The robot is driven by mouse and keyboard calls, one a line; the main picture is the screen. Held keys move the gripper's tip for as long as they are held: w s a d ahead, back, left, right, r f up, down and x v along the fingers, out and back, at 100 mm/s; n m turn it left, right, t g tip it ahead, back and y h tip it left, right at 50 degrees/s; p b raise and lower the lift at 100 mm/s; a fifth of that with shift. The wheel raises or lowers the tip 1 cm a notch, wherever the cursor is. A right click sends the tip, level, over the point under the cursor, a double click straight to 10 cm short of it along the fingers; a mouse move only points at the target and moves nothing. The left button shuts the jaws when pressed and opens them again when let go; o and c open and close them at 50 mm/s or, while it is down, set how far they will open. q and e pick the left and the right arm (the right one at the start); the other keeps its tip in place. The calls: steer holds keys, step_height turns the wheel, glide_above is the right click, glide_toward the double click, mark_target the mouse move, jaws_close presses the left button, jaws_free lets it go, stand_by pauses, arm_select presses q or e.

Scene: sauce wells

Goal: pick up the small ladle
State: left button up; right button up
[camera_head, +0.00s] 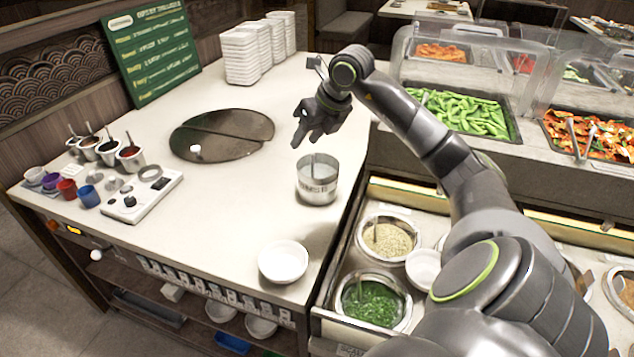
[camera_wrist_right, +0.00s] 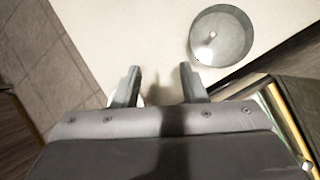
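A round metal canister (camera_head: 317,190) stands on the white counter, with a thin upright handle (camera_head: 313,166) showing inside it. In the right wrist view the canister (camera_wrist_right: 243,52) is at upper right, with a small pale knob (camera_wrist_right: 211,34) inside. Thin handles also rise from the sesame well (camera_head: 387,240) and the chopped green onion well (camera_head: 371,303). I cannot tell which of these is the small ladle. My right gripper (camera_head: 301,126) is above the counter, behind the canister in the head view. Its fingers (camera_wrist_right: 158,84) are apart with nothing between them. My left gripper is not in view.
A white bowl (camera_head: 283,261) sits near the counter's front edge. Sauce cups (camera_head: 130,158), small colored cups (camera_head: 67,190) and a control panel (camera_head: 141,195) are at left. A dark round plate (camera_head: 222,135) lies behind. Stacked white dishes (camera_head: 243,55) stand at the back.

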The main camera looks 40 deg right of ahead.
mark_target(314, 154)
steer(key=s+d+r+m+g+h, duration=0.1)
steer(key=d+r+h, duration=0.1)
steer(key=d, duration=0.4)
steer(key=p+x, duration=0.1)
steer(key=x, duration=0.4)
steer(key=p+x, duration=0.2)
steer(key=x, duration=0.4)
steer(key=p+x, duration=0.1)
steer(key=x, duration=0.4)
steer(key=shift+w+d+f+p, duration=0.2)
steer(key=shift+w+p, duration=0.1)
steer(key=shift+w, duration=0.25)
steer(key=shift+w+d+f, duration=0.1)
steer(key=shift+f, duration=0.15)
jaws_close()
